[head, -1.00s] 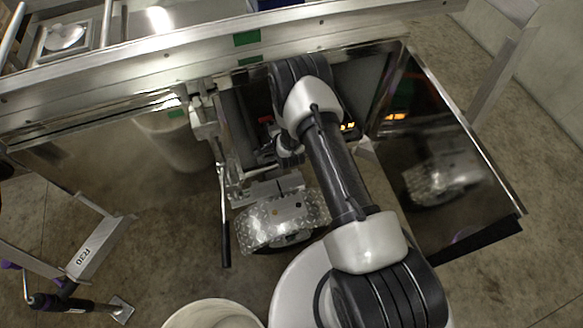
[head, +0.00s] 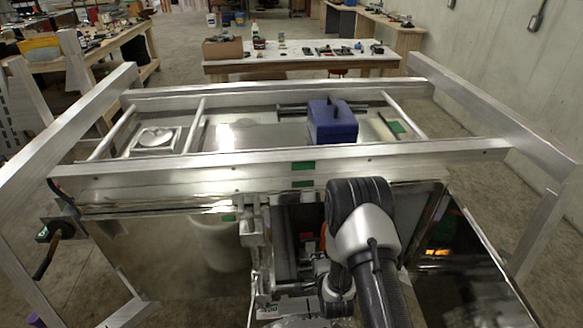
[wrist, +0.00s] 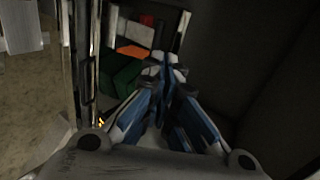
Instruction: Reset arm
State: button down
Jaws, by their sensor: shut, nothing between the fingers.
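My gripper (wrist: 165,75) shows in the wrist view with its blue and grey fingers together. It is shut and empty, pointing into a dark compartment. In the head view my arm reaches down from the middle right to the open front of the aluminium trailer (head: 260,170), and the fingers cannot be made out there. In the wrist view, green (wrist: 122,72), orange (wrist: 132,51) and white items lie beyond the fingertips, inside the compartment.
A shiny open door (head: 465,270) stands right of the arm, and metal latch parts (head: 255,250) stand left of it. A blue box (head: 332,122) sits on the trailer top. A table with tools (head: 300,52) is at the back. A metal door edge (wrist: 85,60) runs beside the gripper.

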jog(key=s+r+n+g, duration=0.2)
jog(key=r+n, duration=0.2)
jog(key=r, duration=0.9)
jog(key=s+r+n+g, duration=0.15)
jog(key=r+n, duration=0.25)
jog(key=r, duration=1)
jog(key=s+r+n+g, duration=0.1)
jog(key=s+r+n, duration=0.3)
jog(key=s, duration=1.1)
jog(key=s+d+r+n+g, duration=0.1)
jog(key=s+r+n, duration=0.4)
jog(key=s, duration=1)
notch_tip(320, 180, up, 3)
jog(key=shift+s+g, duration=0.4)
jog(key=shift+g, duration=0.35)
